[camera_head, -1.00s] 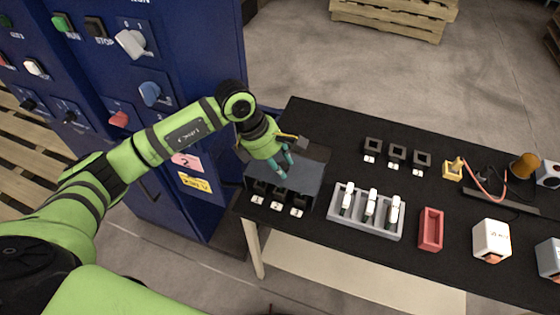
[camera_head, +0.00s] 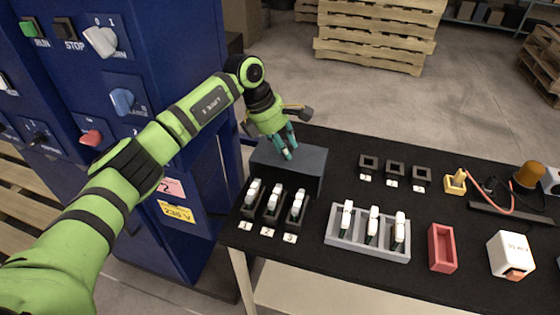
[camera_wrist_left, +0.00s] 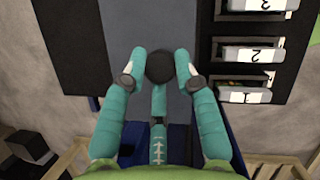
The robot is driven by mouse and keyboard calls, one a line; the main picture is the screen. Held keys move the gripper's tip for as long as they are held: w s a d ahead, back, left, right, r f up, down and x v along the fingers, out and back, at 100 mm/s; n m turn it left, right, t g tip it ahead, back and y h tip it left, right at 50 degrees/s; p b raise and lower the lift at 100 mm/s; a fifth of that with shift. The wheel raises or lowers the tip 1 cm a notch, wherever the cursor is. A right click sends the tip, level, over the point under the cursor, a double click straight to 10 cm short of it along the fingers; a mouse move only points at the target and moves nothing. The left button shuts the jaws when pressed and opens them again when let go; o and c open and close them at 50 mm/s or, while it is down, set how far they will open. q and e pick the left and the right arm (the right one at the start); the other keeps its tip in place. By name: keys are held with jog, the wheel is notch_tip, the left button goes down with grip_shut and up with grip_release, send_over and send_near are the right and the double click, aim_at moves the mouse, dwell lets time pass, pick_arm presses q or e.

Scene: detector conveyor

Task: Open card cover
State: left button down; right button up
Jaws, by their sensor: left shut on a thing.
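The card cover (camera_head: 308,166) is a dark grey-blue lid at the back of a black card holder at the table's left end. It is swung up and back. In front of it, several white-topped cards (camera_head: 274,197) stand uncovered in slots labelled 1, 2 and 3. My left gripper (camera_head: 288,150) is at the cover's top. In the left wrist view its teal fingers (camera_wrist_left: 160,80) are shut around a round black knob (camera_wrist_left: 159,66) against the grey cover (camera_wrist_left: 122,30). The slot labels (camera_wrist_left: 252,56) show at the right there. My right gripper is not in view.
A grey rack (camera_head: 340,240) with three white-topped cards and a red tray (camera_head: 442,248) lie right of the holder. Several black sockets (camera_head: 394,172) sit behind. A blue cabinet (camera_head: 180,60) stands close on the left, beside my left arm.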

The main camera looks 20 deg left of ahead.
pick_arm(q)
jog(key=shift+w+d+r, duration=0.1)
jog(key=shift+d, duration=0.15)
jog(key=c, duration=1.1)
grip_release()
jog(key=shift+o, duration=0.8)
jog(key=shift+d, duration=0.1)
notch_tip(320, 180, up, 10)
